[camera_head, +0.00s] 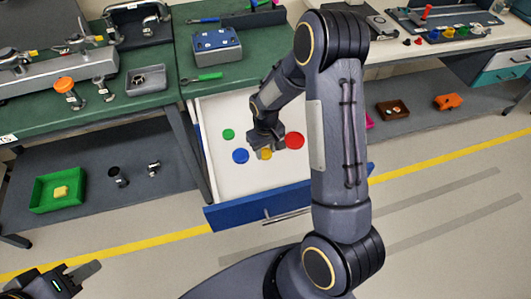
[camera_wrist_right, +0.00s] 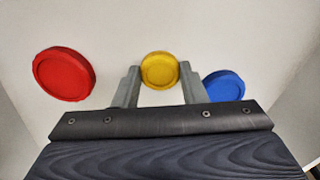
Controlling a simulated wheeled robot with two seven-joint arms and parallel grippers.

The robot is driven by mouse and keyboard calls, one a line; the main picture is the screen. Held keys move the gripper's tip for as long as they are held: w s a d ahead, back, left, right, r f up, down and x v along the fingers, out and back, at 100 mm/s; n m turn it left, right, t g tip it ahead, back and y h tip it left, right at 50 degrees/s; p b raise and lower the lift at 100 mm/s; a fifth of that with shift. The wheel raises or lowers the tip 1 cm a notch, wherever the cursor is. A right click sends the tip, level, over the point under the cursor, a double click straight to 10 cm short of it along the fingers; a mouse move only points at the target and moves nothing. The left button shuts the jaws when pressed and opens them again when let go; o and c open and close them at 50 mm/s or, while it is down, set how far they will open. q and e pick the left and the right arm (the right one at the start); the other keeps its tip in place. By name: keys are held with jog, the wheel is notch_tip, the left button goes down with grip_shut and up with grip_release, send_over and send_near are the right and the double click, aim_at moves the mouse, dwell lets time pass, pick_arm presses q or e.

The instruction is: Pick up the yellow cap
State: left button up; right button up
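The yellow cap (camera_head: 265,154) lies on the white floor of an open drawer (camera_head: 228,177), mostly hidden behind my right gripper (camera_head: 268,143) in the head view. In the right wrist view the yellow cap (camera_wrist_right: 160,70) lies beyond and between the two fingertips. The right gripper (camera_wrist_right: 158,88) is open, with nothing held; whether the fingers touch the cap I cannot tell. A red cap (camera_wrist_right: 64,74) is left of the fingers and a blue cap (camera_wrist_right: 224,86) right of them. My left gripper (camera_head: 76,279) is low at the left, away from the drawer.
A green cap (camera_head: 228,134) also lies in the drawer. The drawer's walls and blue front (camera_head: 240,213) surround the caps. Above it is a green bench (camera_head: 262,45) with a blue-topped box (camera_head: 216,45) and a green-handled tool (camera_head: 207,77). A green bin (camera_head: 60,188) stands on the lower shelf.

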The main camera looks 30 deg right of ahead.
jog(key=shift+c, duration=1.1)
jog(key=shift+r, duration=0.65)
jog(key=w+a+r+b, duration=0.1)
jog(key=a+r+b, duration=0.1)
jog(key=a+r, duration=0.9)
jog(key=a, duration=0.3)
jog(key=shift+r, duration=0.35)
jog(key=shift+d+f, duration=0.1)
